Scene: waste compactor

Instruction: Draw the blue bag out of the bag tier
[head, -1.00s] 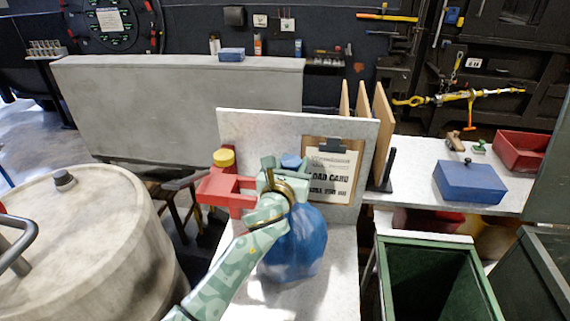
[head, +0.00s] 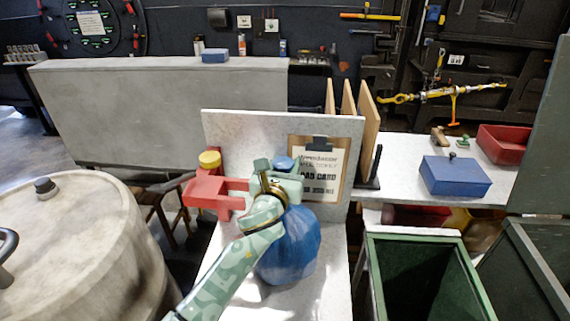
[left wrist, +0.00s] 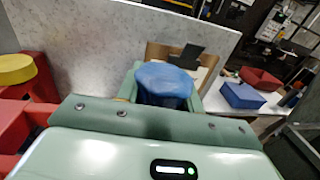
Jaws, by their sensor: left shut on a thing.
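The blue bag (head: 290,248) hangs or stands upright over the white counter. I cannot tell whether its bottom touches the surface. My left gripper (head: 280,180) is shut on the bag's neck, and its blue top shows between the fingers in the left wrist view (left wrist: 163,84). The bag tier seems to be the red forked fixture (head: 215,192) with a yellow knob (head: 209,160), just left of the gripper. It also shows at the left edge of the left wrist view (left wrist: 38,85). The bag is to the right of its prongs. My right gripper is not in view.
A pale upright panel with a clipboard (head: 318,172) stands close behind the bag. A green open bin (head: 415,244) is at right, and a blue box (head: 456,176) and red tray (head: 503,147) lie on the side counter. A large pale drum (head: 85,250) is at left.

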